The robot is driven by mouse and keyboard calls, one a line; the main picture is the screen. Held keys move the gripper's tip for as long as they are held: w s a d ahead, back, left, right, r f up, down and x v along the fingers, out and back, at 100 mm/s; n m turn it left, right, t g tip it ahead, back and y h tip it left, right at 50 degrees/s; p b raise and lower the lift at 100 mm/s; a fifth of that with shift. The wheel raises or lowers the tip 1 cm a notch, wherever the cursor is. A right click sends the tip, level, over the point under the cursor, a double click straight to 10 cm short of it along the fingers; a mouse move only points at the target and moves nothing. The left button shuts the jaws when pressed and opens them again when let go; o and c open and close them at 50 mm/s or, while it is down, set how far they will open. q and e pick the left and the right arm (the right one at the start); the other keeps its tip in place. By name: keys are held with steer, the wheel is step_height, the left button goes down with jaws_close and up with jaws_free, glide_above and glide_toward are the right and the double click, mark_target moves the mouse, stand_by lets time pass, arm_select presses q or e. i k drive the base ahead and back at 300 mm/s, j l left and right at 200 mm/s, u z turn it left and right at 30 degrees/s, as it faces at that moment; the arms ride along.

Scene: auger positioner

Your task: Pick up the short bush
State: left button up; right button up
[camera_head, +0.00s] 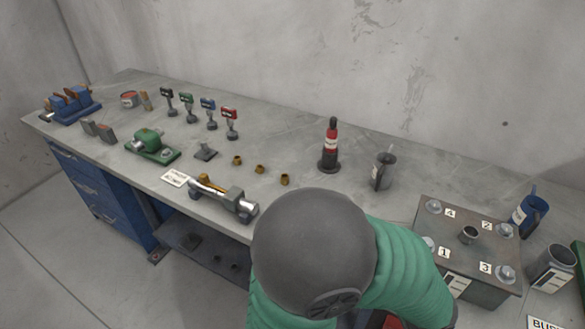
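Three small brass-coloured bushes stand in a slanting row on the grey workbench: a left one (237,160), a middle one (259,169) and a right one (284,180). They are small in the picture; the left one looks a little lower than the right one, but I cannot tell for certain which is the short bush. All three stand apart, with nothing touching them. Neither my left nor my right gripper shows. A large grey and green arm part of mine fills the lower middle and hides the bench's front edge there.
A silver cylindrical device (225,196) lies in front of the bushes. A red and black bottle (329,147) and a grey cup (383,171) stand behind right. A numbered box (467,262) is at right.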

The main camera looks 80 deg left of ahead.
mark_target(260, 167)
steer(key=u, duration=2.7)
steer(key=i+l+z, duration=0.15)
steer(key=l+z, duration=0.15)
steer(key=z, duration=0.15)
steer(key=i+l+z, duration=0.25)
steer(key=z, duration=0.25)
